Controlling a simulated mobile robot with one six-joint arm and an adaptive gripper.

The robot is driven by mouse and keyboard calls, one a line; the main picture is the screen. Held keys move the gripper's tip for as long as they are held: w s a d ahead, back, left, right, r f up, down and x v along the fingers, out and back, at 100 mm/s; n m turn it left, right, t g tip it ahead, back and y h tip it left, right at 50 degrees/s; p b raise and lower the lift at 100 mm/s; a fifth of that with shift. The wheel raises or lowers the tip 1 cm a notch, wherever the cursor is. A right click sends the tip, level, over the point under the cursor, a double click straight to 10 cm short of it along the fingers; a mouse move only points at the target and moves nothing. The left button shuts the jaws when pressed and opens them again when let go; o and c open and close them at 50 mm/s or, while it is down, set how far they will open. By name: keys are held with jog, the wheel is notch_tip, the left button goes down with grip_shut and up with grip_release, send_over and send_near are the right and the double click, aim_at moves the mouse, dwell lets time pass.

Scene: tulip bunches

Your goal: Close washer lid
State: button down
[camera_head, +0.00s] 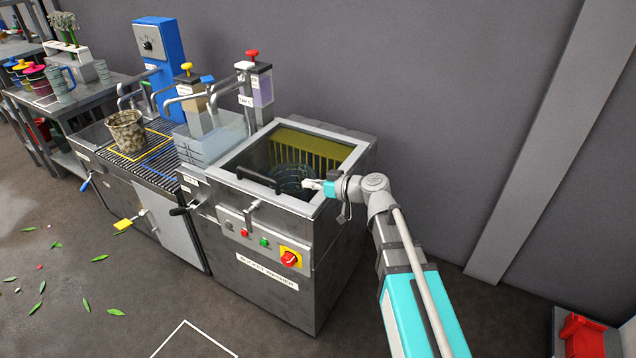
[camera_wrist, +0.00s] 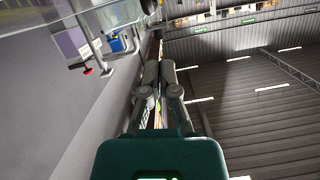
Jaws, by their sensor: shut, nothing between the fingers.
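The bucket washer (camera_head: 270,262) is a grey metal cabinet with a labelled front in the head view. Its top shows a square opening with a yellow slotted inner wall (camera_head: 300,150) and a dark round basket (camera_head: 292,180) inside. A black bar handle (camera_head: 258,180) lies at the front left of the opening. I cannot make out a separate lid panel or its angle. My gripper (camera_head: 312,184) is over the front right part of the opening, near the rim; contact cannot be told. In the wrist view my gripper (camera_wrist: 160,70) has its fingers together, with nothing between them.
A clear tank (camera_head: 212,140) and dispensers stand left of the washer. Buttons and a red rotary switch (camera_head: 289,258) are on the washer's front. A grey wall stands close behind; the floor in front has scattered leaves.

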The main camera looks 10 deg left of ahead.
aim_at(306, 217)
jog(key=shift+n, duration=0.4)
jog(key=f+b, duration=0.2)
jog(key=s+f+b, duration=0.1)
jog(key=f+b, duration=0.1)
jog(key=a+f+b, duration=0.1)
jog(key=f+b, duration=0.1)
jog(key=f, duration=0.1)
jog(key=shift+s, duration=0.15)
jog(key=shift+s+f+b, duration=0.1)
jog(key=shift+f+b, duration=0.6)
jog(key=shift+s+f, duration=0.1)
jog(key=shift+s, duration=0.15)
